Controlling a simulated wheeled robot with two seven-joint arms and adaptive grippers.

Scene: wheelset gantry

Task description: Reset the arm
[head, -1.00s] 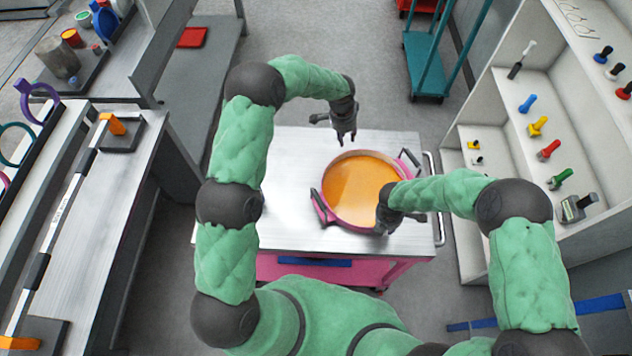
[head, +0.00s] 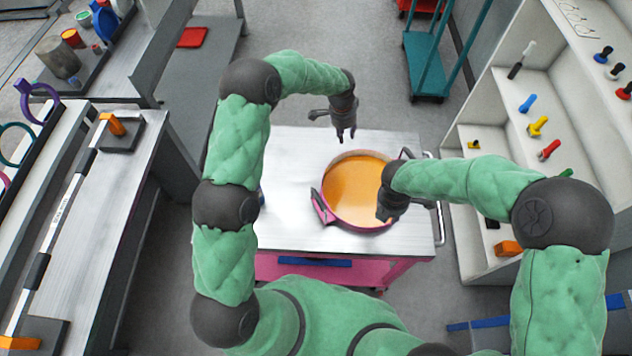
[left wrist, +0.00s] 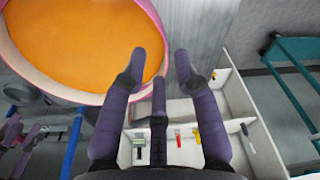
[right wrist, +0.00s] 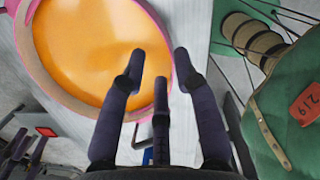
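My left gripper (head: 346,136) is open and empty above the far side of the steel-topped cart. In the left wrist view its fingers (left wrist: 160,65) are spread with nothing between them. My right gripper (head: 386,218) is above the right front part of a round pink pan (head: 318,206) holding an orange surface. In the right wrist view its fingers (right wrist: 160,65) are spread and empty, in front of the pan's rim (right wrist: 163,100). The pan sits on the cart top (head: 285,220); part of its right side is hidden by my right arm.
A white shelf unit (head: 490,150) with coloured tools stands at the right. A teal trolley (head: 425,65) stands behind it to the left. Grey workbenches (head: 85,230) line the left side. A red tray (head: 192,37) lies at the back left. Floor shows around the cart.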

